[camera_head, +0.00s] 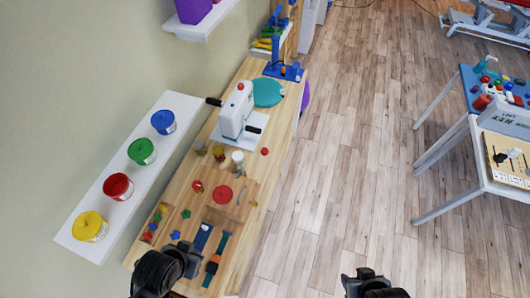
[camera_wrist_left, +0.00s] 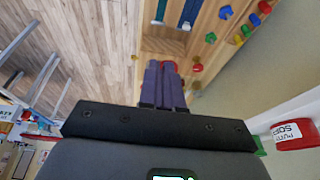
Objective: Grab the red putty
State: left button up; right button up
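The red putty tub (camera_head: 118,186) stands on a white wall shelf, between a green tub (camera_head: 142,151) and a yellow tub (camera_head: 90,226). In the left wrist view the red tub (camera_wrist_left: 293,134) is at the right edge, with a white label reading "PUTTY SOFT". My left gripper (camera_head: 186,250) is over the near end of the wooden table, right of and apart from the tub. Its fingers (camera_wrist_left: 164,68) lie side by side with no clear gap and hold nothing visible. My right gripper (camera_head: 363,274) is at the bottom, over the floor; its finger gap is unclear.
A blue tub (camera_head: 163,122) stands at the shelf's far end. The white shelf (camera_head: 104,168) runs beside the wooden table (camera_head: 262,186), which bears small parts, straps and a white hand-crank device (camera_head: 236,112). Another table (camera_head: 447,128) stands at right. The floor between is clear.

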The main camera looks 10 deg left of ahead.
pick_arm(q)
jog(key=o, duration=1.3)
jog(key=shift+c, duration=0.2)
